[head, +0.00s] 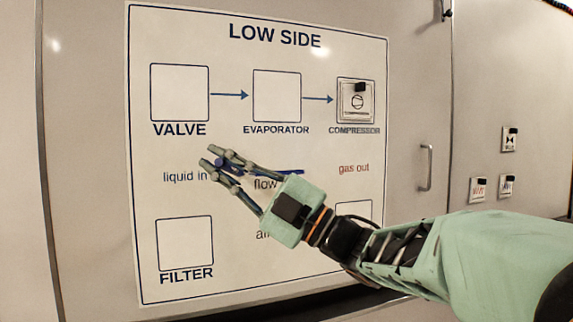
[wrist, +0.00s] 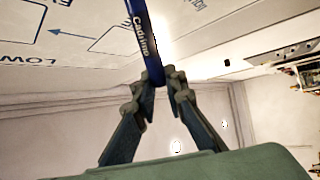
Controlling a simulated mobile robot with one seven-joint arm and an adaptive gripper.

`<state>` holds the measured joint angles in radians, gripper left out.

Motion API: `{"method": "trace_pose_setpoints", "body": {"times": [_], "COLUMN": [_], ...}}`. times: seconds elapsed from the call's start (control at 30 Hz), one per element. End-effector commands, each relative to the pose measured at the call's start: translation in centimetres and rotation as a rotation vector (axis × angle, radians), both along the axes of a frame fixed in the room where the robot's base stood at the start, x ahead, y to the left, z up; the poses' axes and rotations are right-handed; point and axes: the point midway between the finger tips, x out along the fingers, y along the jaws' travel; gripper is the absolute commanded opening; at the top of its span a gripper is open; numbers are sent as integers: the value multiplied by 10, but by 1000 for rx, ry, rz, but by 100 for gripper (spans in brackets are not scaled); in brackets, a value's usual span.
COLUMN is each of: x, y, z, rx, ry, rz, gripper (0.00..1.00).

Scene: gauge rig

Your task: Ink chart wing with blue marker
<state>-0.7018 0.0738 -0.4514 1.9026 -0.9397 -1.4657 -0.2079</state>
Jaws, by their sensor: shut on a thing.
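The white LOW SIDE chart (head: 222,142) hangs on a cabinet door. It has blue arrows, empty VALVE (head: 180,92), EVAPORATOR (head: 277,96) and FILTER (head: 185,243) boxes, and a tile (head: 356,101) in the COMPRESSOR box. My gripper (head: 210,156) is in front of the chart's middle, between "liquid in" and "flow". It is shut on the blue marker (wrist: 141,36), which has white lettering in the wrist view. A dark blue strip (head: 285,172) shows above "flow"; I cannot tell whether it is marker or ink. My gripper and arm hide part of the lower chart.
Several small tiles stick to the right panel, including a valve tile (head: 509,139) and one below it (head: 477,190). A door handle (head: 427,167) stands out right of the chart. The panel left of the chart is clear.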

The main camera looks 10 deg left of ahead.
Motion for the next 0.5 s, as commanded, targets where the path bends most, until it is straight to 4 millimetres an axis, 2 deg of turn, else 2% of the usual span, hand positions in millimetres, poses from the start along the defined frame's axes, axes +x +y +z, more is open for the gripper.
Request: {"method": "trace_pose_setpoints", "body": {"times": [0.2, 0.5], "x": [3, 16], "y": [-1, -24], "z": [0, -2], "rx": [0, 0], "ry": [-1, -2], "rz": [-2, -3], "gripper": [0, 0]}}
